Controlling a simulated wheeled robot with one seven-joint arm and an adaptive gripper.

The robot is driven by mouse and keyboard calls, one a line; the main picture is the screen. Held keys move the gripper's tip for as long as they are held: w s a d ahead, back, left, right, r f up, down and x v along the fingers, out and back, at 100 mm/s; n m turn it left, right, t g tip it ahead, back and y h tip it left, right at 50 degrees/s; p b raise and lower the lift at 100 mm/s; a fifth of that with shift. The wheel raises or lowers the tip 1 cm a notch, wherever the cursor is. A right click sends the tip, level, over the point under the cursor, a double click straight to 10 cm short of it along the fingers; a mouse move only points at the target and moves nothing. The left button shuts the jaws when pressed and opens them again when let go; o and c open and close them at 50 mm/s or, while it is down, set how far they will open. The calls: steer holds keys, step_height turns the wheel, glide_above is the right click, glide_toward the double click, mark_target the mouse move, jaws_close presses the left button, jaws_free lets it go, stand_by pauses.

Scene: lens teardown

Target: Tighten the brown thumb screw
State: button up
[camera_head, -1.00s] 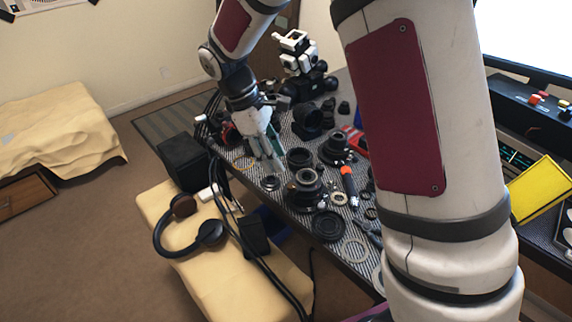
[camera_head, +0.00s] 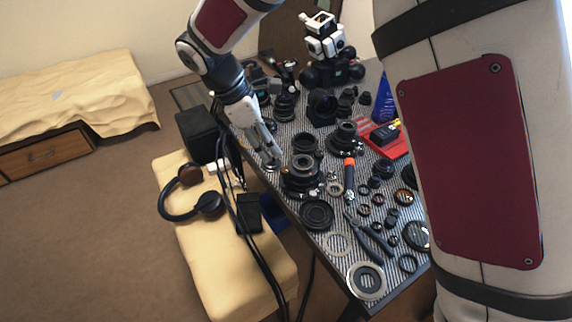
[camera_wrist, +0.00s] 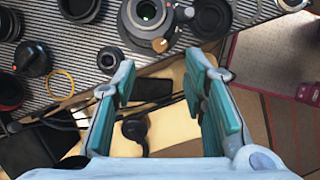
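The brown thumb screw (camera_wrist: 160,44) is a small orange-brown knob on the near rim of a dark lens assembly at the top of the wrist view. That lens assembly (camera_wrist: 147,14) has a pale ring; in the head view it stands near the table's front edge (camera_head: 302,178). My gripper (camera_wrist: 162,82) is open and empty, its teal-padded fingers wide apart, with the screw beyond the gap between the tips. In the head view my gripper (camera_head: 272,151) hangs just left of the lens assembly, apart from it. The screw is too small to make out there.
The striped table is crowded with lens parts, rings and tools. An orange-handled screwdriver (camera_head: 349,170) and a black disc (camera_head: 317,214) lie close to the lens assembly. A yellow ring (camera_wrist: 60,84) lies near the table edge. A padded bench with headphones (camera_head: 188,196) stands below.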

mark_target(285, 169)
steer(key=x, duration=0.8)
steer(key=shift+d+f+b, duration=0.1)
steer(key=shift+f+b, duration=0.2)
steer(key=shift+f, duration=0.1)
steer(key=shift+c, duration=0.4)
jaws_close()
